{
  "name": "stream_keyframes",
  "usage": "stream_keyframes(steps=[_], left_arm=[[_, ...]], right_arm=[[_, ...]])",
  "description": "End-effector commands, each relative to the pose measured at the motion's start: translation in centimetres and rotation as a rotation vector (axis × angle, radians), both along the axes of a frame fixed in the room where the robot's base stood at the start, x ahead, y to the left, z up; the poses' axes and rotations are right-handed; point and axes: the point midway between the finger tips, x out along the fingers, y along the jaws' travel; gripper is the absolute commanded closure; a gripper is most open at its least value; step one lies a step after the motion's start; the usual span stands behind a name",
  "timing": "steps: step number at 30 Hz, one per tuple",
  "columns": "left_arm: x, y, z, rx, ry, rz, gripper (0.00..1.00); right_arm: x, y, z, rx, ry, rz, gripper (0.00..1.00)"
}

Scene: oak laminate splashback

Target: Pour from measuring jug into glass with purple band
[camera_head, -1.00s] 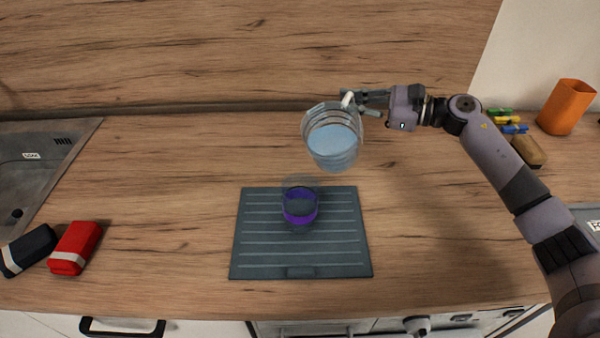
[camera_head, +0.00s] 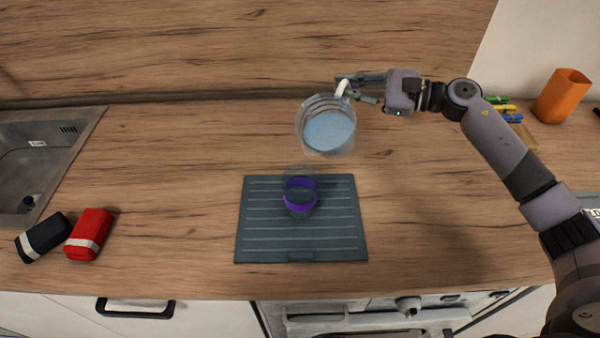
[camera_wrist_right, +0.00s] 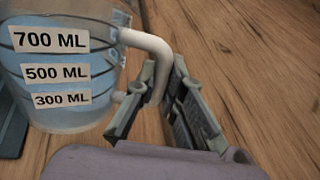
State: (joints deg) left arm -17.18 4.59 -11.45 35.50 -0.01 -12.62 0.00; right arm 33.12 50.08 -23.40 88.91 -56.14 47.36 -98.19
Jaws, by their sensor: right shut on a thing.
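The clear measuring jug (camera_head: 328,130) holds pale blue liquid and is in the air behind the glass, tilted slightly. My right gripper (camera_head: 359,90) is shut on its white handle. In the right wrist view the jug (camera_wrist_right: 62,65) shows 700, 500 and 300 ML labels, and the handle sits between the fingers of the gripper (camera_wrist_right: 160,95). The glass with the purple band (camera_head: 300,193) stands upright on the grey ribbed mat (camera_head: 262,240), apart from the jug. Whether the glass holds liquid is hard to tell. My left gripper is not in view.
A red packet (camera_head: 90,234) and a dark packet (camera_head: 42,238) lie at the left near the sink (camera_head: 45,150). An orange cup (camera_head: 563,96) and several coloured pegs (camera_head: 505,108) are at the right. The counter around the mat is clear.

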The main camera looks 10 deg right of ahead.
Motion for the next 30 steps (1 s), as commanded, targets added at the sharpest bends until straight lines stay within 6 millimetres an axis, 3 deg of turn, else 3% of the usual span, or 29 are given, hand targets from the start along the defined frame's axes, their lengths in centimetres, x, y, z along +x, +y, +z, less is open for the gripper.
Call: stream_keyframes(steps=[30], left_arm=[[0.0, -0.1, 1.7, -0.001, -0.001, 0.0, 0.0]], right_arm=[[-0.7, 0.6, 1.3, -0.038, -0.05, -0.001, 1.0]])
